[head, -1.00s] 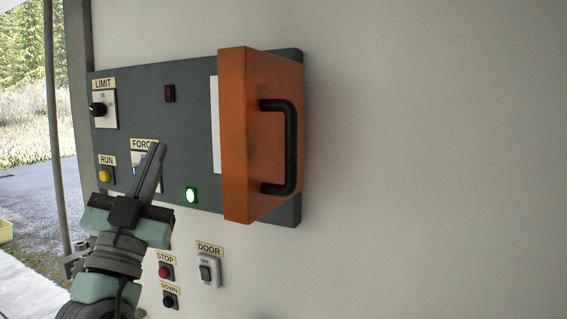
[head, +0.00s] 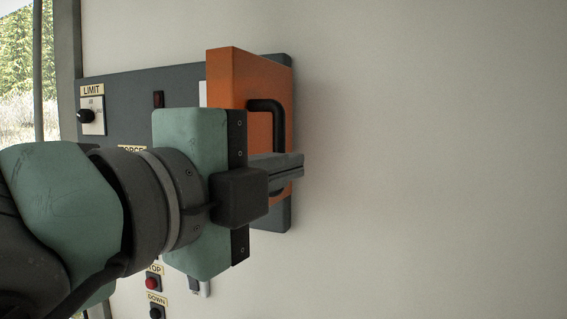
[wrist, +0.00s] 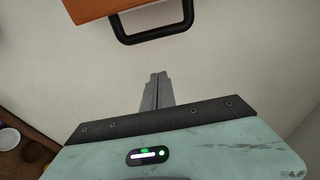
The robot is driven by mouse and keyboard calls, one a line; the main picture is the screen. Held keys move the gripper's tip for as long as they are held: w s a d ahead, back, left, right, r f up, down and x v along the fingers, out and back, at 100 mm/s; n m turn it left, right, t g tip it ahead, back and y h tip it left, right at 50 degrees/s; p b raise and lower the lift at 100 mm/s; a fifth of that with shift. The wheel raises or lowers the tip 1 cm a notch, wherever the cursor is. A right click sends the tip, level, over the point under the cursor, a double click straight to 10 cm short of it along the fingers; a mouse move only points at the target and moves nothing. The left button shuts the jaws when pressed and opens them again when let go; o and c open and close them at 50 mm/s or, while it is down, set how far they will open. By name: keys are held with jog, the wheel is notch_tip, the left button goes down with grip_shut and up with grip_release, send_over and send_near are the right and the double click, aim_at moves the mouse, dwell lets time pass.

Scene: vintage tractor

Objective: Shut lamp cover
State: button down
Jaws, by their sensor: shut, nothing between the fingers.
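The lamp cover is an orange panel (head: 232,80) with a black bar handle (head: 268,106), standing swung out from the dark wall panel (head: 120,100). My gripper (head: 300,163) is shut and empty. In the head view its fingers cross in front of the lower part of the cover and handle, pointing right. In the wrist view the orange cover (wrist: 95,8) and its handle (wrist: 155,32) are at the top, and the closed fingers (wrist: 158,80) point up toward the handle with a gap between them. My arm hides the lower panel.
The LIMIT knob (head: 87,116) and a dark red indicator (head: 158,99) are on the panel. STOP (head: 152,283) and DOWN (head: 156,312) buttons are below. The pale wall (head: 430,160) to the right is bare.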

jog(key=p+x, duration=0.2)
jog(key=x, duration=0.6)
jog(key=a, duration=0.1)
jog(key=a+p, duration=0.1)
jog(key=a, duration=0.2)
jog(key=shift+w+p, duration=0.35)
